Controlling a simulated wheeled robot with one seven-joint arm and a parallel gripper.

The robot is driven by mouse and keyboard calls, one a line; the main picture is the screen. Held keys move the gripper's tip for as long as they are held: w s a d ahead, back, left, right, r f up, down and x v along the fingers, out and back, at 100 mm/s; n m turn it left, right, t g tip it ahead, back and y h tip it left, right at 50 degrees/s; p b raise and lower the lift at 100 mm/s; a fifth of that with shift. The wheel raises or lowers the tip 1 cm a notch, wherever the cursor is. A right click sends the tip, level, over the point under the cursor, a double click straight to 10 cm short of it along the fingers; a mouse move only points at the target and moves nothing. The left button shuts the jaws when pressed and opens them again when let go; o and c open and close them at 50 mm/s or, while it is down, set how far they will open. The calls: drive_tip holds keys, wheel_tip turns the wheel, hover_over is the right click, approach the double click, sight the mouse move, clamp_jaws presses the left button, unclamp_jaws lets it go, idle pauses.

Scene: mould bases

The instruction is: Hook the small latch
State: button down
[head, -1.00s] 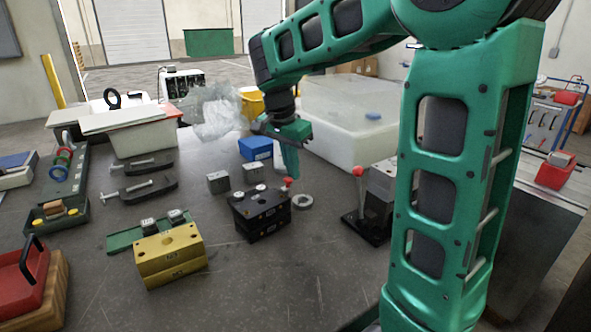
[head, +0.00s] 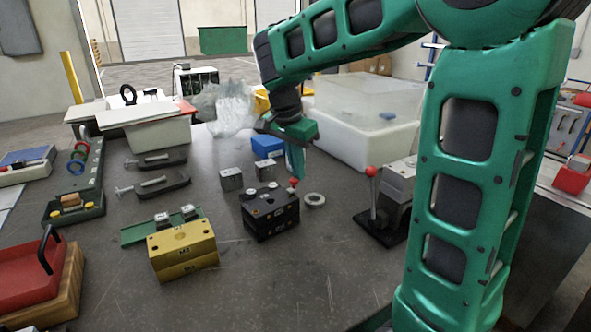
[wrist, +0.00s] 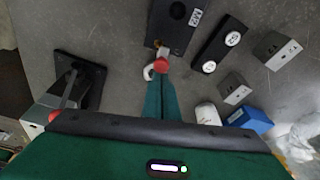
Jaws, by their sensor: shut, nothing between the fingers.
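The black mould base (head: 270,214) stands mid-table; a black block with a white label (wrist: 173,28) shows at the top of the wrist view. A small latch with a red ball knob (head: 293,182) is at its right end. In the wrist view the red knob (wrist: 161,64) lies right at my fingertips, with a small metal piece (wrist: 161,47) between it and the block. My gripper (head: 297,173) is shut and empty, pointing down at the knob. I cannot tell whether it touches the knob or whether the latch is hooked.
A yellow mould base (head: 183,251) stands front left. A metal ring (head: 314,200) lies right of the black base. A red-knobbed lever (head: 371,172) on a dark stand is further right. Small grey blocks (head: 231,179) and a blue box (head: 268,146) are behind.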

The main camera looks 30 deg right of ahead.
drive_tip(key=w+d, duration=0.1)
drive_tip(key=d, duration=0.3)
drive_tip(key=a+r, duration=0.5)
drive_tip(key=r, duration=0.4)
drive_tip(key=shift+s+a, duration=0.2)
drive_tip(key=shift+s, duration=0.25)
drive_tip(key=shift+s+r, duration=0.1)
drive_tip(key=shift+s, duration=0.05)
